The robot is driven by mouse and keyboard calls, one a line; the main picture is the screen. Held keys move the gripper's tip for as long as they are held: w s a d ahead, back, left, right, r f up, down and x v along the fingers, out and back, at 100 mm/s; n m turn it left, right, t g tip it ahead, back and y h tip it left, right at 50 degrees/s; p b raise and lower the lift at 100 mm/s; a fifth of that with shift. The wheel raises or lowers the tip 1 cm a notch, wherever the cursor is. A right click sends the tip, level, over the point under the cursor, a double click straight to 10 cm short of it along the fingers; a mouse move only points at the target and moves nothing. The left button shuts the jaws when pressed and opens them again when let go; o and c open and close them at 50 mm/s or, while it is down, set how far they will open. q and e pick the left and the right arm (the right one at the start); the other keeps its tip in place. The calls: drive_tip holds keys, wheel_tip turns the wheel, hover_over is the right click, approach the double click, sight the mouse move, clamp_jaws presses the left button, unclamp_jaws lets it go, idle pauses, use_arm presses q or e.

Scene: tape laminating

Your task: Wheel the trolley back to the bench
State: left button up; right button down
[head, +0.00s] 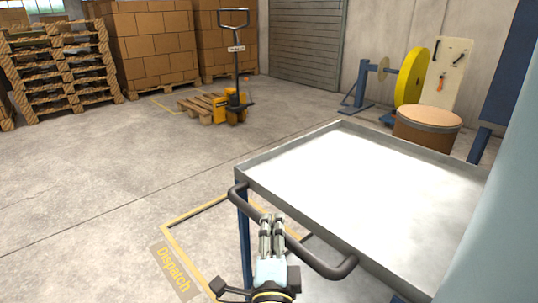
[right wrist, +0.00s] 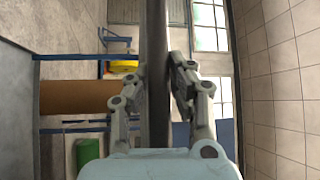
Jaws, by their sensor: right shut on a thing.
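The trolley (head: 365,195) has a pale, bare top with a raised grey rim, blue legs and a dark tubular handle (head: 322,264) on its near side. My right gripper (head: 271,226) is shut on the handle bar, left of its middle. The right wrist view shows the bar (right wrist: 154,35) running between the fingers (right wrist: 160,80). The trolley stands at or over the yellow-outlined Dispatch marking (head: 172,270), which it partly hides. My left gripper is not in view. I cannot make out a bench for certain.
A brown drum (head: 427,128) and a stand with a yellow wheel (head: 412,77) are just beyond the trolley. A yellow pallet truck (head: 233,105), stacked pallets (head: 62,72) and boxes (head: 155,50) stand at the back left. The floor left of the trolley is clear.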

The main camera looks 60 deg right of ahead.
drive_tip(key=shift+s+f, duration=0.3)
drive_tip(key=shift+f, duration=0.05)
drive_tip(key=c, duration=1.7)
unclamp_jaws()
drive_tip(key=o, duration=0.5)
drive_tip(key=shift+a+r, duration=0.15)
drive_tip(key=shift+o, duration=0.2)
